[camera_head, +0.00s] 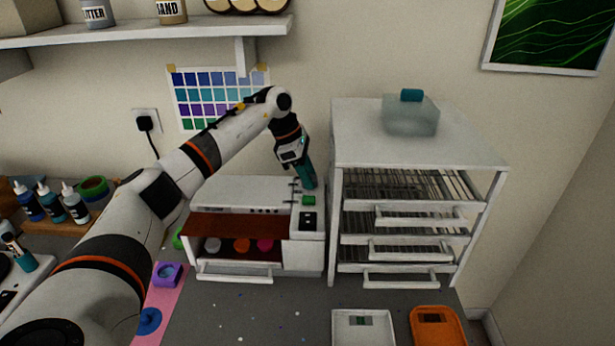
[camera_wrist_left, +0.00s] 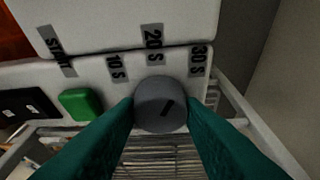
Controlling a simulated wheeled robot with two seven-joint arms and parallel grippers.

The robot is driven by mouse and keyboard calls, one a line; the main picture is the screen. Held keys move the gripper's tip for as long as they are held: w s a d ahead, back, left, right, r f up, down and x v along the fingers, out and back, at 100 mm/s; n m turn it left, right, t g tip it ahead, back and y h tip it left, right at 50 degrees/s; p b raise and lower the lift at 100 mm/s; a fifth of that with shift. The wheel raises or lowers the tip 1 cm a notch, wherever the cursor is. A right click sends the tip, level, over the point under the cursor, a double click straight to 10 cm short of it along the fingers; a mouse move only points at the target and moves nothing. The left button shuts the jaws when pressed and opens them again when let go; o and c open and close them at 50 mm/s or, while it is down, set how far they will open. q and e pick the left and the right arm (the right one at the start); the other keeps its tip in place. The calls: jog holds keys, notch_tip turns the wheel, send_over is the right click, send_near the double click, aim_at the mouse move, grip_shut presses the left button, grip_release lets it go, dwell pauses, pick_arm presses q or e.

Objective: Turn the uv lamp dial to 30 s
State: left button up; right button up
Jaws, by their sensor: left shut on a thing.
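The UV lamp (camera_head: 240,190) is a white box with a reddish-brown front window and an open lower tray. Its grey dial (camera_wrist_left: 150,92) is in the middle of the left wrist view; in the head view my gripper hides it. The dial's dark mark slants up and right, roughly toward the 30 s label (camera_wrist_left: 198,60). The 20 s label (camera_wrist_left: 153,40), 10 s label (camera_wrist_left: 116,68) and START label (camera_wrist_left: 57,48) lie further left. My left gripper (camera_head: 309,184) has its teal fingers shut on the dial from both sides. My right gripper is not in view.
A green button (camera_head: 308,200) and a black switch panel (camera_head: 307,220) sit just in front of the dial. A white drawer rack (camera_head: 420,150) stands close on the right. A white tray (camera_head: 340,336) and an orange tray (camera_head: 418,320) lie in front.

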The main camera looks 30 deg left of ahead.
pick_arm(q)
jog(key=shift+w+a+r+m+g, duration=0.1)
jog(key=shift+m+g, duration=0.2)
jog(key=shift+m, duration=0.5)
jog(key=shift+r+m+g, duration=0.1)
jog(key=shift+m+g, duration=0.2)
jog(key=shift+m, duration=0.5)
jog(key=o, duration=1)
jog(key=shift+f+b, duration=0.1)
jog(key=shift+b, duration=0.2)
jog(key=b+v, duration=0.1)
jog(key=v, duration=0.6)
jog(key=shift+a+b, duration=0.2)
jog(key=shift+b, duration=0.15)
